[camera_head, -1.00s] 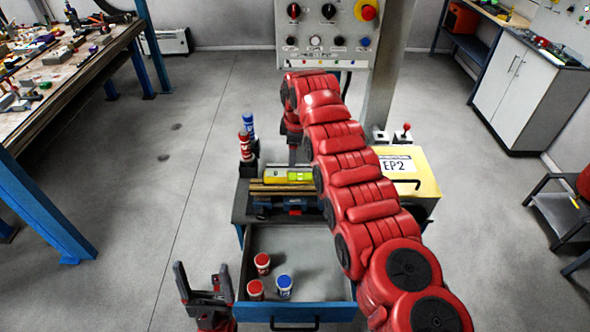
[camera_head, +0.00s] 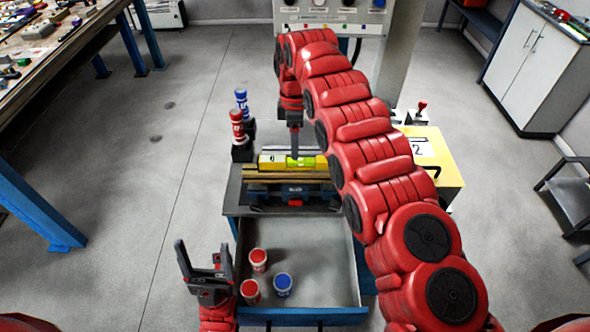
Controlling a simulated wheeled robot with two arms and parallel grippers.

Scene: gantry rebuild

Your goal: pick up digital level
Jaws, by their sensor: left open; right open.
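The digital level (camera_head: 272,163) is a yellow bar with a bright green window. It lies on a wooden-faced vise (camera_head: 262,179) on top of the cabinet. My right gripper (camera_head: 295,152) points down at the middle of the level, with its dark fingers at or just behind the bar. It is open. I cannot tell whether the fingers straddle or touch the level, since they show edge-on. My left gripper (camera_head: 196,262) is open and empty, pointing up beside the left side of the open drawer.
The open drawer (camera_head: 330,270) holds red and blue tubs (camera_head: 283,285). Red and blue bottles (camera_head: 237,128) stand left of the vise. A yellow panel (camera_head: 446,170) is at right, a control box (camera_head: 340,18) behind. Floor at left is clear.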

